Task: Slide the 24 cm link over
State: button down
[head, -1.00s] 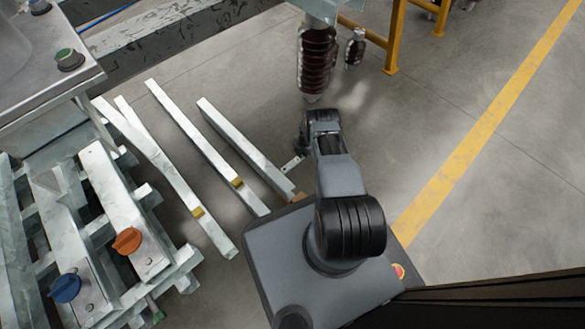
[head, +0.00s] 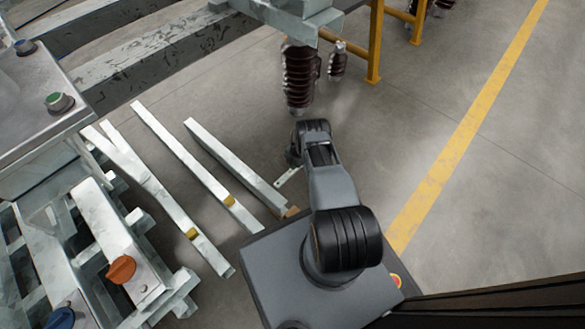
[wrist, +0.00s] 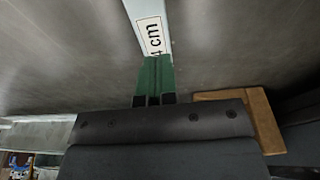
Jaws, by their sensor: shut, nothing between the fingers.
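A pale flat link lies ahead of my fingertips in the wrist view (wrist: 148,22). Its white label shows "4 cm", and the start of the label's text is hidden or cut off by the green fingers. In the head view a small pale piece (head: 288,178), which seems to be this link, lies beside my gripper (head: 294,157). The green fingers of my gripper (wrist: 154,62) are shut with nothing between them, and their tips are at the label end of the link. I cannot tell whether they touch it.
Long pale bars (head: 195,165) lie on the floor to the left. A tan block (head: 291,212) is at my base's edge; a tan piece also shows in the wrist view (wrist: 262,120). A brown ribbed insulator (head: 299,75) hangs beyond my gripper. Floor is clear at right.

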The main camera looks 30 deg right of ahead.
notch_tip(320, 180, up, 12)
jog(key=w+d+p, duration=0.1)
jog(key=d+p, duration=0.1)
jog(key=p, duration=0.2)
jog(key=shift+f+p, duration=0.15)
jog(key=shift+p, duration=0.2)
